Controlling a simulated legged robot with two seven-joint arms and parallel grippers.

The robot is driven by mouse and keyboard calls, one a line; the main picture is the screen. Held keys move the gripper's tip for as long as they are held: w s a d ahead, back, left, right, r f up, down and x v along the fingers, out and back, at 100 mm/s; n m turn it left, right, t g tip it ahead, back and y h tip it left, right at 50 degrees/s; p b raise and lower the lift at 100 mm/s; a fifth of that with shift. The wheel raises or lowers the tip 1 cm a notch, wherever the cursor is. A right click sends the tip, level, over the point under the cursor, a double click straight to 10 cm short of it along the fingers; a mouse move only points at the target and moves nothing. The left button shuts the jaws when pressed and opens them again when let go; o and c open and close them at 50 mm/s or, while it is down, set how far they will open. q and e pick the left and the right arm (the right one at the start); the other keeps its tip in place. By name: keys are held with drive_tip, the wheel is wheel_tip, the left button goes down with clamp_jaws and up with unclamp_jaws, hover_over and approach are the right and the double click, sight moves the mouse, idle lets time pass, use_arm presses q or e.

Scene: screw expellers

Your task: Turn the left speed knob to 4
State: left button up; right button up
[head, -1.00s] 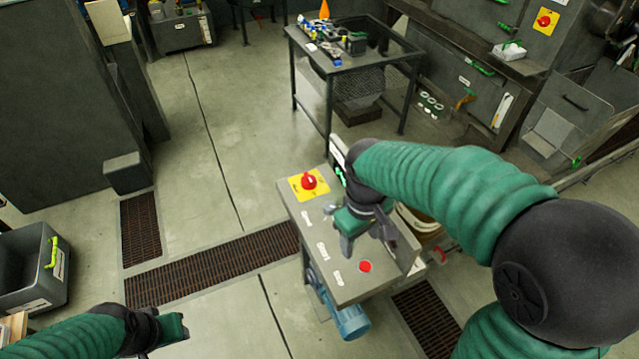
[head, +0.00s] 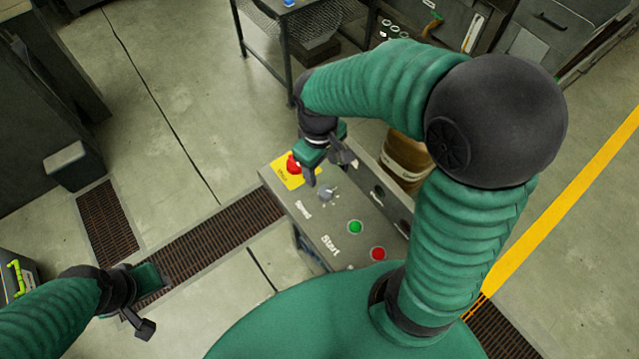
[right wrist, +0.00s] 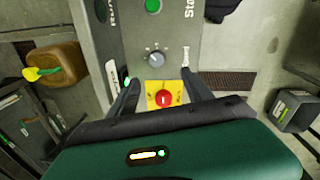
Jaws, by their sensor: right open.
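A grey speed knob (head: 327,192) stands on the sloped top of a grey control box (head: 318,222), near a label reading "Speed". It also shows in the right wrist view (right wrist: 156,58), where its dial marks are too small to read. I see only one such knob. My right gripper (head: 332,170) is open and empty above the panel, close to the knob. In the right wrist view, its fingers (right wrist: 159,79) are spread, with the knob just beyond the gap between their tips. My left gripper (head: 153,306) hangs over the floor at lower left, its jaw state unclear.
A red switch on a yellow plate (head: 283,176) sits beside the knob, beneath the right fingers. A green button (head: 355,227) and a red button (head: 378,254) are on the same panel. A brown container (head: 405,160) stands behind the box.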

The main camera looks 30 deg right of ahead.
approach(325, 191)
drive_tip(key=shift+s+f, duration=0.2)
drive_tip(key=shift+s, duration=0.4)
drive_tip(key=f, duration=0.2)
drive_tip(key=w+f, duration=0.1)
drive_tip(key=f, duration=0.2)
drive_tip(key=d+f, duration=0.1)
drive_tip(key=f, duration=0.2)
drive_tip(key=shift+w, duration=0.4)
drive_tip(key=shift+s+a+f, duration=0.15)
drive_tip(key=shift+a, duration=0.05)
drive_tip(key=shift+s+a, duration=0.2)
drive_tip(key=shift+a, duration=0.05)
drive_tip(key=shift+w+d+f, duration=0.15)
drive_tip(key=shift+w+d, duration=0.05)
drive_tip(key=shift+d, duration=0.1)
drive_tip(key=c, duration=1.1)
use_arm(q)
drive_tip(key=shift+w+d+f, duration=0.2)
drive_tip(key=shift+d+f, duration=0.15)
drive_tip(key=shift+d, duration=0.05)
use_arm(e)
clamp_jaws()
